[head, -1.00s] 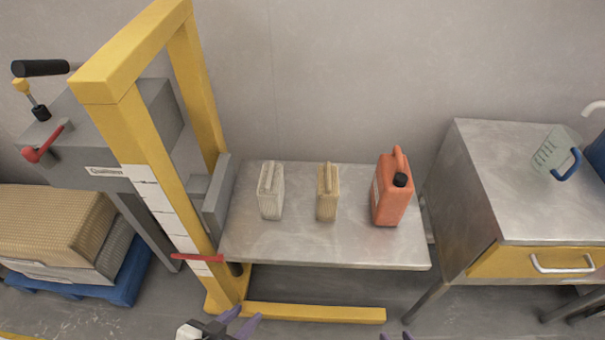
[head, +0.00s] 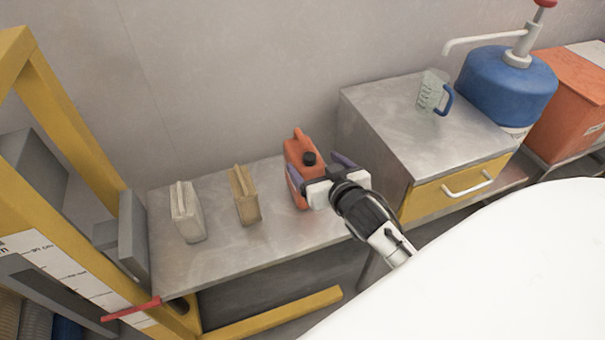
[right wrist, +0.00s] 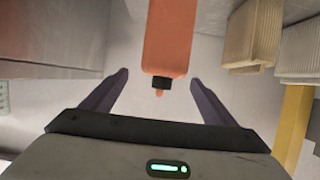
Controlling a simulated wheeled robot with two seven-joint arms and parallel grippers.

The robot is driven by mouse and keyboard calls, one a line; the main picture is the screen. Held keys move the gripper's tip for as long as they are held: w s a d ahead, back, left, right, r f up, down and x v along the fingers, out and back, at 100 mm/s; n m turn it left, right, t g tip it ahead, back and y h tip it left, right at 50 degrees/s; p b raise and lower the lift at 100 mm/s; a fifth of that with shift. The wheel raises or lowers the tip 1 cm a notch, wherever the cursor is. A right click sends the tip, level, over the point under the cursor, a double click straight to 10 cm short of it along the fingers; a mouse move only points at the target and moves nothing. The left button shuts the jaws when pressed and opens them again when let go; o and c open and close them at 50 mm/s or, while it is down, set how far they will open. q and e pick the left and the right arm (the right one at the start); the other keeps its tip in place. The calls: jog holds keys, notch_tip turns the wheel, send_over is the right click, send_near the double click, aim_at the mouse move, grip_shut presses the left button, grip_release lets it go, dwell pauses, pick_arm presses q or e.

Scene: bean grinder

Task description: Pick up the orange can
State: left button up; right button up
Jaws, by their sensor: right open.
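The orange can (head: 299,158), with a black cap and a handle on top, stands upright on the metal table at its right end. My right gripper (head: 318,172) is open, its purple fingers spread on either side of the can in the head view. In the right wrist view the can (right wrist: 166,40) shows upside down, cap towards me, centred between the open fingers (right wrist: 158,88) and ahead of them. Part of the can's lower front is hidden behind the gripper. My left gripper is not in view.
A tan container (head: 244,196) and a pale container (head: 186,212) stand left of the can on the table (head: 225,242). A yellow frame (head: 70,120) rises at the left. A metal cabinet (head: 385,130) with a measuring jug (head: 428,92) is close on the right.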

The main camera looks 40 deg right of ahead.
aim_at(306, 157)
jog(key=x, duration=0.7)
jog(key=shift+w+a+f, duration=0.1)
jog(key=shift+w, duration=0.25)
jog(key=shift+c, duration=0.3)
jog(key=c, duration=1.8)
jog(key=shift+r, duration=0.2)
grip_shut()
